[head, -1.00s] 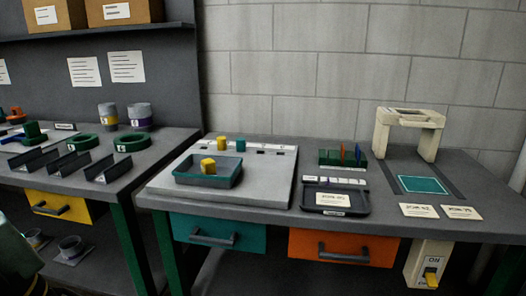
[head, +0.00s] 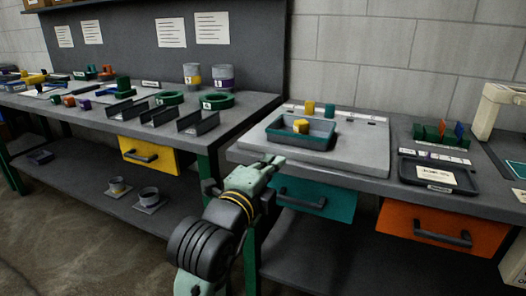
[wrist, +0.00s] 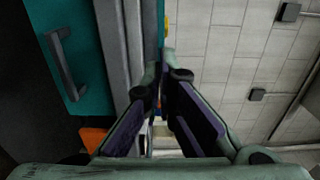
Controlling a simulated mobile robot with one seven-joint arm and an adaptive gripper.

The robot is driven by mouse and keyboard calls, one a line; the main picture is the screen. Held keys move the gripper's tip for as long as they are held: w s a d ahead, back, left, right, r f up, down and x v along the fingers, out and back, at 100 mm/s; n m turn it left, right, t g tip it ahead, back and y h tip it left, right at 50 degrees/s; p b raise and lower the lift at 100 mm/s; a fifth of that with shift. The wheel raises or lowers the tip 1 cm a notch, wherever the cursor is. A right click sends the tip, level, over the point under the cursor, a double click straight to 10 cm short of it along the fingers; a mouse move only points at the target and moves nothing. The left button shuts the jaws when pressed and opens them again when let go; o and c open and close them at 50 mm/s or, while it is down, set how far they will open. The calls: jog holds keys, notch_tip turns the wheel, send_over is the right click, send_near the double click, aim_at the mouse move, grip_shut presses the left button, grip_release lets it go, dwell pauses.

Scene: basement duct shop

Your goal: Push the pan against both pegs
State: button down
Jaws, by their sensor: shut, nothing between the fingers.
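The pan (head: 318,141) is a shallow teal tray on a raised grey board (head: 350,157). My gripper (head: 273,162) is shut and empty. In the head view it is in front of the bench's left front corner, near the pan's left end. In the wrist view my fingers (wrist: 164,85) point past the bench edge, and the pan is not clearly seen.
A teal drawer (head: 318,197) is below the board, also in the wrist view (wrist: 75,50). An orange drawer (head: 435,228) and a black tray (head: 436,172) are to the right. The left bench holds green rings (head: 216,101) and dark angle brackets (head: 198,120).

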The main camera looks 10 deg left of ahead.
jog(key=p, duration=0.3)
send_near(301, 129)
jog(key=shift+x, duration=1.2)
jog(key=shift+w, duration=0.15)
jog(key=b+x, duration=0.1)
jog(key=x, duration=0.5)
jog(key=shift+w+d, duration=0.1)
jog(key=shift+w, duration=0.2)
jog(key=shift+s, duration=0.1)
